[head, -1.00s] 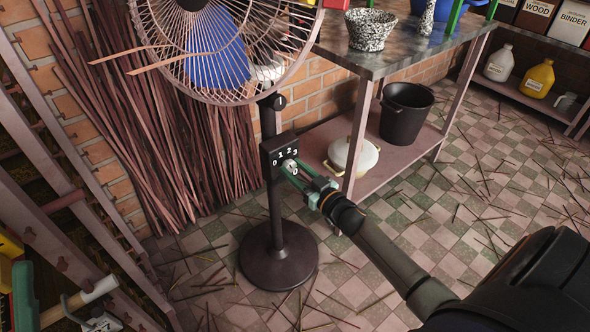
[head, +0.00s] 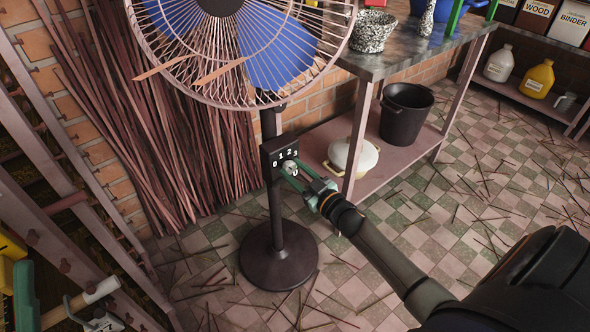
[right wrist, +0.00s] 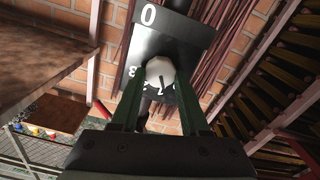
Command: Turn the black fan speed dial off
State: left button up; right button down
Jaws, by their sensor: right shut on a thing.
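The fan speed dial (head: 289,167) is on a black control box (head: 279,150) on the fan's (head: 235,50) stand. The box has white digits 0 to 3. The dial looks pale grey in the right wrist view (right wrist: 159,69), with a dark mark on its lower face, near the 2; its exact setting is hard to tell. My right gripper (head: 297,173) is shut on the dial, its green fingers on either side of it. The fingers also show in the right wrist view (right wrist: 158,95) and partly hide the box. My left gripper is out of view.
The fan's round base (head: 279,257) stands on the checkered floor, which is strewn with thin sticks. Right of the fan is a table (head: 410,52) with a black bucket (head: 405,111) and white pot (head: 352,156) on its lower shelf. Sticks (head: 150,130) lean on the wall.

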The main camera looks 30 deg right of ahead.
jog(key=n, duration=0.3)
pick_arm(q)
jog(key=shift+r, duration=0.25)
pick_arm(e)
jog(key=shift+a+f+n, duration=0.1)
jog(key=shift+n, duration=1.1)
jog(key=shift+c, duration=2)
grip_release()
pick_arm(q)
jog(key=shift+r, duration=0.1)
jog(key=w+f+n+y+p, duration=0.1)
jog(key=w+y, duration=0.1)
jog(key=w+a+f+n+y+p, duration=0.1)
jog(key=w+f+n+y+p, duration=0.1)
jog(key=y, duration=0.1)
pick_arm(e)
jog(key=s+d, duration=0.1)
jog(key=s, duration=1.1)
jog(key=shift+s, duration=0.3)
